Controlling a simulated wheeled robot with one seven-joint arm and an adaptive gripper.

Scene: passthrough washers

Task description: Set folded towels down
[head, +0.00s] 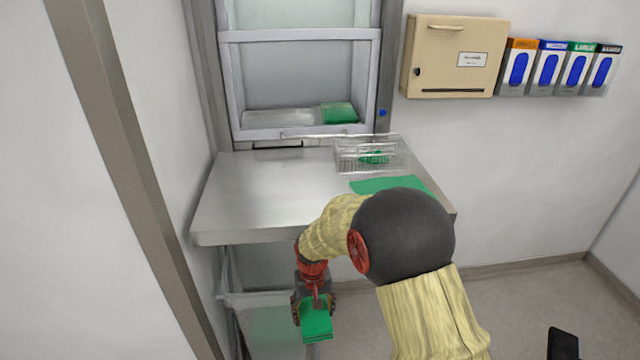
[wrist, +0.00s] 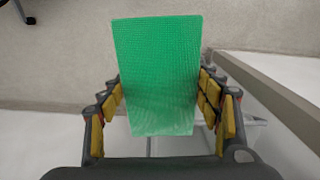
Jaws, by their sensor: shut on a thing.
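My gripper (head: 314,298) is shut on a stack of green folded towels (head: 316,320), held in front of and below the steel counter's front edge. In the wrist view the green towel (wrist: 158,75) sits between the yellow-padded fingers of my gripper (wrist: 160,92), with floor behind it. Another green towel (head: 390,186) lies flat on the counter (head: 260,190) at its right, partly hidden by my arm. A wire basket (head: 372,155) on the counter holds something green. A green item (head: 338,113) also lies inside the pass-through window.
The pass-through window (head: 300,80) stands behind the counter. A clear-sided bin (head: 270,325) stands under the counter's left front. A beige box (head: 455,57) and several glove dispensers (head: 558,68) hang on the wall. The counter's left and middle are bare.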

